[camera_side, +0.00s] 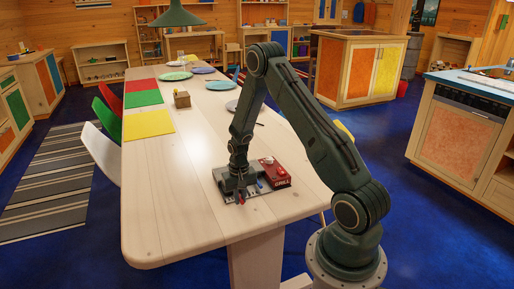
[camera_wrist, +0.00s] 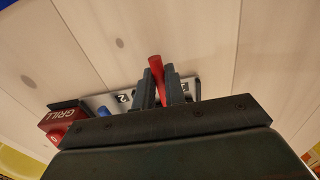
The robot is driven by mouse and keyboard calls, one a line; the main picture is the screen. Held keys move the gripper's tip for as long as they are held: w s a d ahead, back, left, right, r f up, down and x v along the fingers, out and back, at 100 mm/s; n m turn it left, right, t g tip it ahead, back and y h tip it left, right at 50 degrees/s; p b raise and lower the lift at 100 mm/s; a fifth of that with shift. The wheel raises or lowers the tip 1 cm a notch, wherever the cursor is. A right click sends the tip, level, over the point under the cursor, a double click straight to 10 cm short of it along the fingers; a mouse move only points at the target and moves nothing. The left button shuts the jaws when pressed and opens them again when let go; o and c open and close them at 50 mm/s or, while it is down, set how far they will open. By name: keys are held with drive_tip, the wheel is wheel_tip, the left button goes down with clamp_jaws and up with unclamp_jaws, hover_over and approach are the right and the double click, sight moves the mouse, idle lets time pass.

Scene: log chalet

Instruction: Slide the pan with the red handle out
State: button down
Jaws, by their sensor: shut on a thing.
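The red handle (camera_wrist: 156,68) of the pan stands out between the two fingers of my gripper (camera_wrist: 163,82) in the wrist view. My gripper is shut on this handle. In the side view my gripper (camera_side: 240,198) is low at the front edge of a small grill, and a bit of red shows at its tips. The grill has a red housing (camera_side: 273,175) marked GRILL, which also shows in the wrist view (camera_wrist: 61,126). A blue handle (camera_wrist: 103,111) lies to the left of the red one. The pan's own body is hidden behind my gripper.
The grill stands on a long pale wooden table (camera_side: 165,200), whose front part is clear. Plates (camera_side: 174,76), coloured mats (camera_side: 148,124) and a small wooden holder (camera_side: 181,98) are farther back. A light plate marked 2 (camera_wrist: 122,98) lies beside the handles.

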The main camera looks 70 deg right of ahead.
drive_tip(key=shift+s+a, duration=1.05)
drive_tip(key=shift+a, duration=0.1)
drive_tip(key=c, duration=1.5)
unclamp_jaws()
drive_tip(key=shift+r, duration=0.1)
drive_tip(key=shift+r, duration=2.9)
